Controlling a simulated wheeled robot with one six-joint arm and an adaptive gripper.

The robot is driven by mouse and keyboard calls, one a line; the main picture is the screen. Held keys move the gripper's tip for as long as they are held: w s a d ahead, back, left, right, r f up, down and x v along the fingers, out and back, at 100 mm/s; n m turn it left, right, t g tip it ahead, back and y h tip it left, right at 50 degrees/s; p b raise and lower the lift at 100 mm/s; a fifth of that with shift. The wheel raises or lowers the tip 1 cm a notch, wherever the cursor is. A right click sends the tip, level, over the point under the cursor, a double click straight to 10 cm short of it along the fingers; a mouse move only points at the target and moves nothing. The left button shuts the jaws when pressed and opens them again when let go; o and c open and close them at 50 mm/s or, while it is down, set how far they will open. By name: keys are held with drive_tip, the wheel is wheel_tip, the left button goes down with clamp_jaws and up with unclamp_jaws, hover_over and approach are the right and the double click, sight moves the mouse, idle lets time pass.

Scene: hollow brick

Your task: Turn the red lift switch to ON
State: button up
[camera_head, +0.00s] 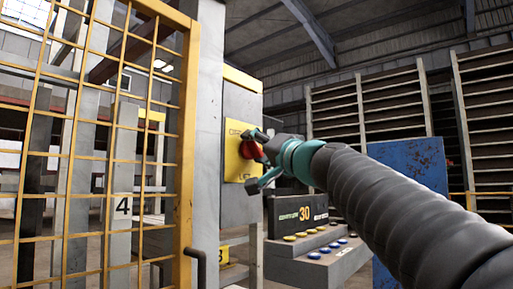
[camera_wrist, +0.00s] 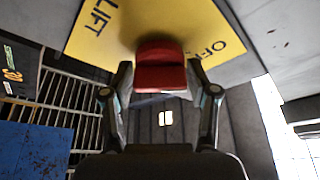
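The red lift switch (camera_head: 247,150) sits on a yellow plate (camera_head: 231,165) on a grey box, with dark lettering above and below it. In the wrist view the red switch (camera_wrist: 160,72) is in the middle of the yellow plate (camera_wrist: 118,40), which reads LIFT at left and OFF at right. My gripper (camera_head: 254,161) is at the switch, one finger above and one below it in the head view. In the wrist view my gripper (camera_wrist: 160,78) is open, its fingertips on either side of the switch with narrow gaps. The ON mark and the switch's exact angle cannot be made out.
A yellow mesh gate (camera_head: 187,130) stands left of the switch box. A console (camera_head: 320,262) with yellow and blue buttons and a display reading 30 (camera_head: 304,213) is below my arm. A worn blue panel (camera_head: 412,163) stands behind my arm at right.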

drive_tip(key=c, duration=0.6)
drive_tip(key=shift+m, duration=0.4)
drive_tip(key=shift+m+h, duration=0.8)
drive_tip(key=shift+m, duration=0.6)
drive_tip(key=m, duration=0.2)
drive_tip(key=m+g+h, duration=0.1)
drive_tip(key=m, duration=0.1)
drive_tip(key=shift+f+h, duration=0.1)
drive_tip(key=shift+h, duration=0.2)
drive_tip(key=m+g, duration=0.1)
drive_tip(key=m, duration=0.1)
drive_tip(key=m+h, duration=0.1)
drive_tip(key=m, duration=0.2)
drive_tip(key=shift+w+d+f+g, duration=0.1)
drive_tip(key=shift+g, duration=0.3)
drive_tip(key=m+g, duration=0.2)
drive_tip(key=m, duration=0.2)
drive_tip(key=shift+f+y, duration=0.1)
drive_tip(key=shift+y, duration=0.2)
drive_tip(key=shift+m, duration=0.3)
